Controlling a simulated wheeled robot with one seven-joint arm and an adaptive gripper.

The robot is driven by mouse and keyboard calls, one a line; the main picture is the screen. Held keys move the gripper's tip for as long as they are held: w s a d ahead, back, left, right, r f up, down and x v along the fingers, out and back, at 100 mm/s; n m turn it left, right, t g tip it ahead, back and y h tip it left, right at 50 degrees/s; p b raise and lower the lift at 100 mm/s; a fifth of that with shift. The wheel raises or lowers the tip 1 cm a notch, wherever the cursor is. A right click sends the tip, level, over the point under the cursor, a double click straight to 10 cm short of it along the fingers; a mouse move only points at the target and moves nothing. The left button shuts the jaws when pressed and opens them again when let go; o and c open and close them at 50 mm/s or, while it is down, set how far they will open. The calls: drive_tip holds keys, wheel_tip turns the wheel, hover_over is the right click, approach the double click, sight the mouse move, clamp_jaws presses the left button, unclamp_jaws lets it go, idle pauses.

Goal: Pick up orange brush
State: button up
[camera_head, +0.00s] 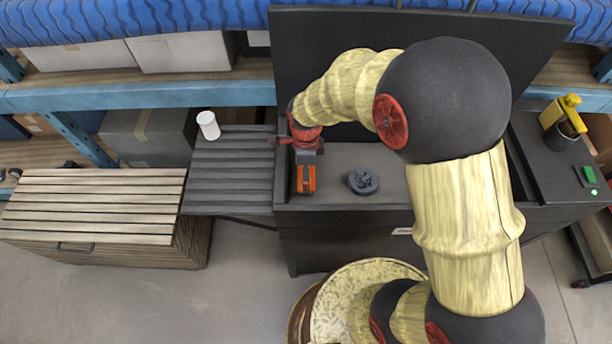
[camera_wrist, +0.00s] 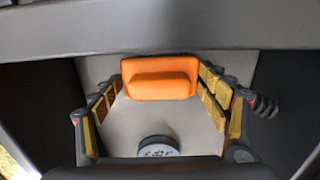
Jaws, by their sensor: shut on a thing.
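The orange brush (camera_wrist: 160,84) is a block with a raised ridge, seen in the wrist view between the fingertips of my gripper (camera_wrist: 160,75). The padded fingers close in on its left and right ends. In the head view the brush (camera_head: 312,180) shows as a small orange patch at the left end of the grey work surface, under my gripper (camera_head: 306,178). The arm hides part of it. I cannot tell whether the brush touches the surface.
A dark round object (camera_head: 363,181) lies right of the brush; it also shows in the wrist view (camera_wrist: 158,147). A white cup (camera_head: 208,125) stands on the slatted side table (camera_head: 232,180). A black panel (camera_head: 300,60) rises behind. A yellow item (camera_head: 563,115) is far right.

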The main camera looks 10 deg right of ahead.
wheel_tip(320, 180, up, 10)
drive_tip(key=p, duration=0.3)
idle(0.3)
drive_tip(key=o, duration=0.6)
drive_tip(key=c, duration=0.4)
drive_tip(key=shift+r, duration=0.15)
